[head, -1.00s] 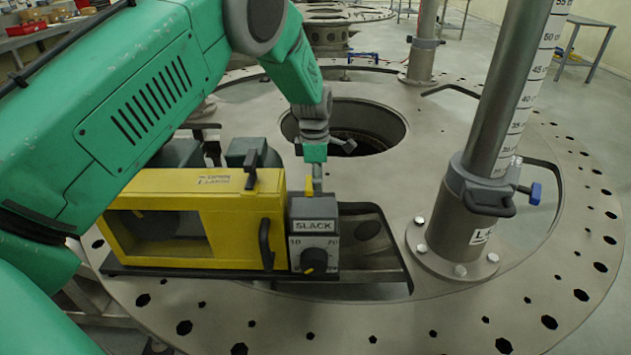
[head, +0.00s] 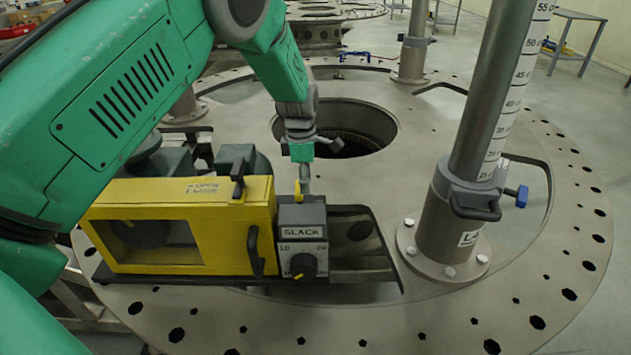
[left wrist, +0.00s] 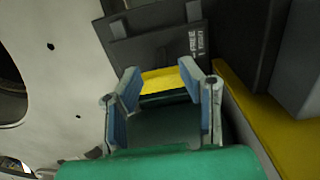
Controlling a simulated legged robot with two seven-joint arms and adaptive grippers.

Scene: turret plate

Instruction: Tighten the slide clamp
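My left gripper (head: 303,180) points down just behind the grey SLACK box (head: 301,217). A small yellow piece (head: 298,190), perhaps the slide clamp's lever, shows at its fingertips above that box. In the left wrist view the two blue-padded fingers (left wrist: 160,85) stand apart. The yellow piece (left wrist: 165,80) spans the gap between them, in front of a dark block (left wrist: 160,50) with a small label that seems to read FREE. I cannot tell whether the fingers touch the yellow piece. My right gripper is out of view.
A yellow windowed housing (head: 225,235) stands left of the SLACK box, with a dark handle. A graduated post (head: 495,90) with a collar and blue knob (head: 516,196) stands right. The round plate has a central opening (head: 345,125).

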